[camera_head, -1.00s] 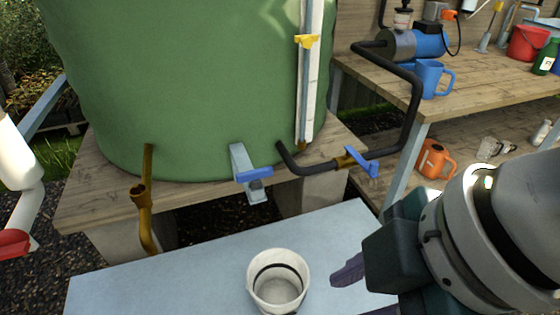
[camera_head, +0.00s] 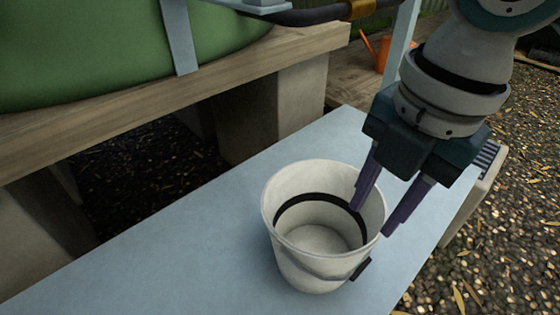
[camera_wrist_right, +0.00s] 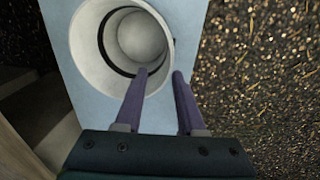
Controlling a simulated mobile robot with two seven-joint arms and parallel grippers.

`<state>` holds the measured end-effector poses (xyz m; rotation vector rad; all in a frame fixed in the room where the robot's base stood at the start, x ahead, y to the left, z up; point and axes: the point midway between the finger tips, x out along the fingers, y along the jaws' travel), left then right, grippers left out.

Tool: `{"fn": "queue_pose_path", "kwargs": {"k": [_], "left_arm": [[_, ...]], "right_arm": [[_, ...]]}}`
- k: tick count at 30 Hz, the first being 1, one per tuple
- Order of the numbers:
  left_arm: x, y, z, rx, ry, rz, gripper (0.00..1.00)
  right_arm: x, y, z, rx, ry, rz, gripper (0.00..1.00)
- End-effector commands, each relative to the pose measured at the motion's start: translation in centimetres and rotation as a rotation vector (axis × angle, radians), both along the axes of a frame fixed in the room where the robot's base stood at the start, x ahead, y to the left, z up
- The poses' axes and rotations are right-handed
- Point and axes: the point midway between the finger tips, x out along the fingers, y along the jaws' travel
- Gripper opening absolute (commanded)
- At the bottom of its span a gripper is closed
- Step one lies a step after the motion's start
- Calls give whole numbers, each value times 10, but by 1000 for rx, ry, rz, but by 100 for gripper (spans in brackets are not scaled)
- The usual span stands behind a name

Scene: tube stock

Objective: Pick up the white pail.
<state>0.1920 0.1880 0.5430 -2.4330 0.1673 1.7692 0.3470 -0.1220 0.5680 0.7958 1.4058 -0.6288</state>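The white pail (camera_head: 300,262) stands upright and empty on the pale blue bench, with a dark band inside and a dark tab low on its right side. It also shows in the right wrist view (camera_wrist_right: 90,58), seen from above. My right gripper (camera_head: 372,220) is at the pail's right rim with its two purple fingers apart. One finger overlaps the pail's opening and the other is outside the rim; the right wrist view also shows the fingers (camera_wrist_right: 160,72) on either side of the wall. I cannot tell whether either touches it. My left gripper is not in view.
The pale blue bench (camera_head: 180,265) has free room left of the pail. A wooden platform (camera_head: 130,125) on blocks bears the green tank (camera_head: 80,50) behind it. Gravel (camera_head: 500,225) lies to the right. An orange can (camera_head: 377,50) shows at the back.

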Motion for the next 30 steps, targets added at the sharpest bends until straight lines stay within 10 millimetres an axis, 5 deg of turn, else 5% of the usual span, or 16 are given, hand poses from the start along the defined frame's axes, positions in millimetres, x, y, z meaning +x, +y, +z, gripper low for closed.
{"fn": "queue_pose_path", "kwargs": {"k": [25,30], "left_arm": [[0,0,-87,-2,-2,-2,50],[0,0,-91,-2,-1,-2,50]], "right_arm": [[3,-4,-104,-10,1,11,38],[4,-3,-110,-12,0,11,38]]}}
